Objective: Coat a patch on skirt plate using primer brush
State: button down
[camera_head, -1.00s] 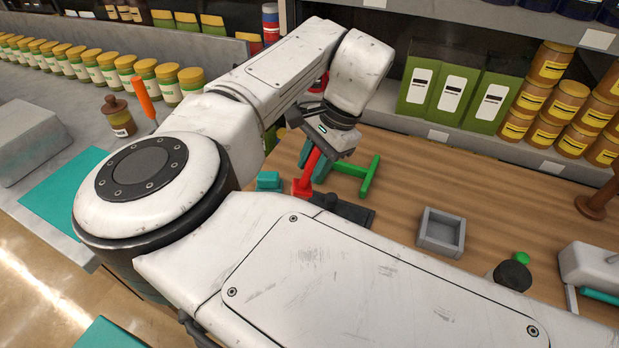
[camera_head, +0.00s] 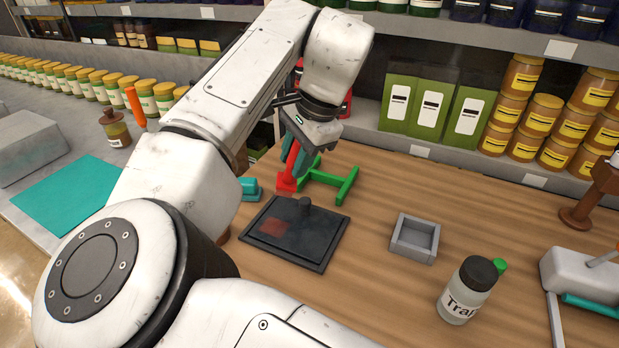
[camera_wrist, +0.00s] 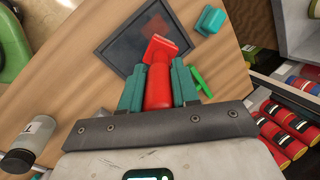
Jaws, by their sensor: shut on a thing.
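The skirt plate (camera_head: 318,240) is a dark, flat, framed plate lying on the wooden table, with a small knob at its back edge. A dull reddish patch (camera_head: 274,228) shows on its left part. My gripper (camera_head: 298,158) is shut on the red primer brush (camera_head: 288,183), beyond the plate's back edge in the head view. In the wrist view the brush (camera_wrist: 158,85) sits between the teal fingers, its wide head over the near edge of the plate (camera_wrist: 112,48). I cannot tell whether the head touches anything.
A green stand (camera_head: 340,186) is right of the brush, and a teal block (camera_head: 250,188) left. A grey open box (camera_head: 414,238) and a labelled bottle (camera_head: 467,292) stand to the right. Green cartons (camera_head: 432,107) and jars line the shelf behind. Table between plate and box is clear.

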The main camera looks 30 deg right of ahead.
aim_at(294, 185)
jog(key=shift+f+b, duration=2.3)
jog(key=shift+f, duration=0.15)
